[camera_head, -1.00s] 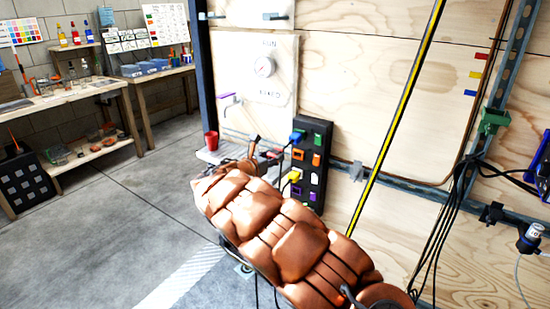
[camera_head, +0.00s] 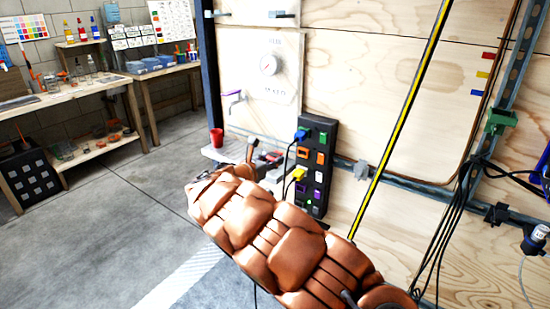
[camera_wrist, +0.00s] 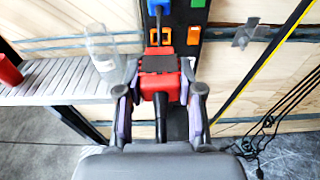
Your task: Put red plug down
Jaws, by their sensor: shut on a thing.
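My gripper (camera_wrist: 160,76) is shut on the red plug (camera_wrist: 160,88), which sits between the two fingers in the wrist view. A black cable (camera_wrist: 160,130) runs from the plug back toward the wrist. The plug is in front of the black socket panel (camera_wrist: 184,60); I cannot tell if it touches anything beyond the fingers. In the head view the panel (camera_head: 328,134) stands against the plywood wall, and my padded arm hides much of the gripper and plug.
A blue plug (camera_head: 300,135) and a yellow plug (camera_head: 298,173) are at the panel. A slatted grey shelf (camera_wrist: 50,88) lies left of the gripper, with a clear glass (camera_wrist: 103,52) and a red cup (camera_wrist: 8,70) on it. Free shelf surface shows between them.

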